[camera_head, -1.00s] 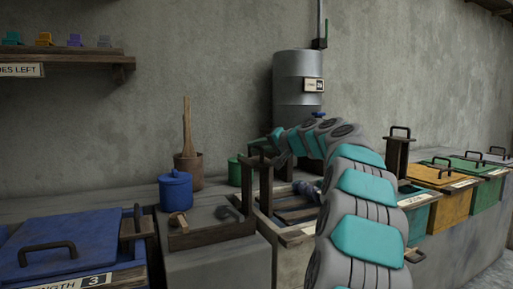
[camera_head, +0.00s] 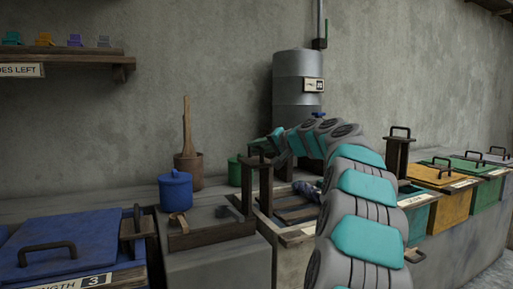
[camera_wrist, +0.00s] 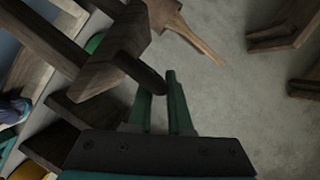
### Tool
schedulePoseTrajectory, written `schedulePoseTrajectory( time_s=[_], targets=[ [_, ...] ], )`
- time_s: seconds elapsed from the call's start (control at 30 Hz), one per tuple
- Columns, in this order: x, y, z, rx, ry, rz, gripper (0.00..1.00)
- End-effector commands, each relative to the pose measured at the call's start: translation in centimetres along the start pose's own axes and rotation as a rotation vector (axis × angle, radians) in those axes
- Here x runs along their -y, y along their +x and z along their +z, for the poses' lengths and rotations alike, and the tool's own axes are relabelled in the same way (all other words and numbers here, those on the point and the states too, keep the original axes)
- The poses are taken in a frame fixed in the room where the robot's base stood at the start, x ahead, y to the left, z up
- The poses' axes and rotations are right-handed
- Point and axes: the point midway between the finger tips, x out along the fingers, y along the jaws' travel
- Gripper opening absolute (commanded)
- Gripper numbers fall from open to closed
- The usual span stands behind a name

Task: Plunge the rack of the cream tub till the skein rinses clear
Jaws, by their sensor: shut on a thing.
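The cream tub (camera_head: 300,236) stands right of centre in the head view, its near side partly behind my arm. Its dark wooden rack (camera_head: 265,190) has upright posts rising above the rim and slats inside. A dark blue-grey skein (camera_head: 306,190) lies at the slats, partly hidden; a bit of bluish skein also shows at the left edge of the wrist view (camera_wrist: 15,110). My gripper (camera_head: 265,141) is above the tub. In the wrist view its green fingers (camera_wrist: 160,88) are shut on the dark rack handle (camera_wrist: 148,78). The water's clearness cannot be told.
A metal tank (camera_head: 298,85) with a blue tap stands behind the tub. A blue lidded bin (camera_head: 60,245) is at front left; coloured bins (camera_head: 446,210) line the right.

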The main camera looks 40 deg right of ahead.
Motion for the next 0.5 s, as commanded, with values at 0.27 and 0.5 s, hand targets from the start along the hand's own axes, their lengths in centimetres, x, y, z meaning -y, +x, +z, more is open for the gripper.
schedulePoseTrajectory(
  time_s=[0.27, 0.5],
  targets=[
    [3.0, -0.7, -1.8, -0.001, -0.002, -0.003, 0.00],
    [3.0, -0.8, -1.9, -0.004, 0.000, -0.003, 0.00]
  ],
)
